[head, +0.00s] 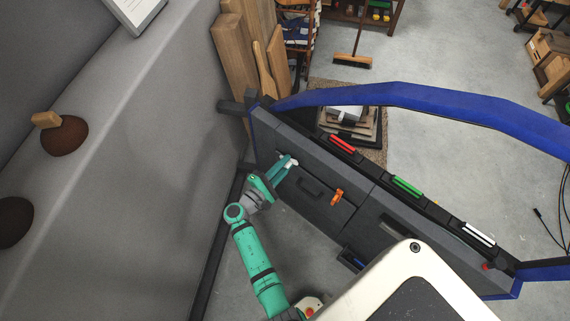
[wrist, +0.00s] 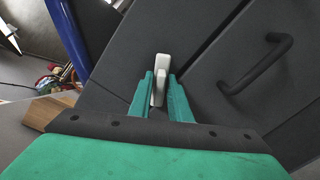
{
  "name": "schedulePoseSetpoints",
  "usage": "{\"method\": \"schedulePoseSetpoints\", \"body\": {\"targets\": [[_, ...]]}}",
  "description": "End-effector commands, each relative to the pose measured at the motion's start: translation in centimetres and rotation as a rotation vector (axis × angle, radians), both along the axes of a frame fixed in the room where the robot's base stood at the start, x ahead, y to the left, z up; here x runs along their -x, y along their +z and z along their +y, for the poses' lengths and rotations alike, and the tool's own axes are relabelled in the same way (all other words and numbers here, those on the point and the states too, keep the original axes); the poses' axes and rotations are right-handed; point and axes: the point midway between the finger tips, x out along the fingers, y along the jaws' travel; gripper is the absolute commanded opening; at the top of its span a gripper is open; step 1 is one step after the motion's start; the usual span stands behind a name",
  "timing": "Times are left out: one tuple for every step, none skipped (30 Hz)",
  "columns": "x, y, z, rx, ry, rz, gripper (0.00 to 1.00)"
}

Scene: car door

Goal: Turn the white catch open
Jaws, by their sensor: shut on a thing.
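The white catch (wrist: 159,78) is on the dark grey inner panel of the car door (head: 305,149), near its left end in the head view. In the wrist view it stands between the two green fingers of my gripper (wrist: 159,94), its upper part showing beyond the fingertips. In the head view the catch (head: 290,160) shows as a small white piece at the tip of my gripper (head: 283,170). My gripper is shut on the catch. The fingers hide part of its lower end. I cannot tell how far the catch is turned.
A black pull handle (wrist: 258,64) is right of the catch. An orange handle (head: 337,197) is farther right on the door. Red (head: 343,144), green (head: 407,187) and white (head: 479,234) pieces line the door's top. A grey wall (head: 160,140) stands close to the left of my arm.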

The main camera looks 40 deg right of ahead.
Motion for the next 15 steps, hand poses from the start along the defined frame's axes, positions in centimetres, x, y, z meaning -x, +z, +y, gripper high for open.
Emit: {"method": "schedulePoseSetpoints", "body": {"targets": [[0.22, -0.11, -0.13, -0.009, -0.005, -0.039, 0.0], [0.22, -0.12, -0.13, -0.016, -0.005, -0.066, 0.0], [0.23, -0.14, -0.13, -0.024, -0.005, -0.102, 0.0], [0.24, -0.15, -0.14, -0.03, -0.005, -0.129, 0.0], [0.23, -0.16, -0.13, -0.036, -0.005, -0.155, 0.0], [0.24, -0.17, -0.14, -0.044, -0.005, -0.189, 0.0], [0.24, -0.18, -0.14, -0.049, -0.005, -0.213, 0.0], [0.25, -0.19, -0.14, -0.055, -0.005, -0.238, 0.0], [0.24, -0.2, -0.14, -0.062, -0.005, -0.269, 0.0], [0.25, -0.21, -0.14, -0.067, -0.005, -0.291, 0.0], [0.25, -0.21, -0.14, -0.071, -0.005, -0.312, 0.0], [0.25, -0.23, -0.14, -0.077, -0.005, -0.338, 0.0], [0.25, -0.23, -0.15, -0.082, -0.005, -0.358, 0.0], [0.25, -0.23, -0.14, -0.086, -0.005, -0.376, 0.0], [0.25, -0.25, -0.14, -0.091, -0.005, -0.398, 0.0]]}}
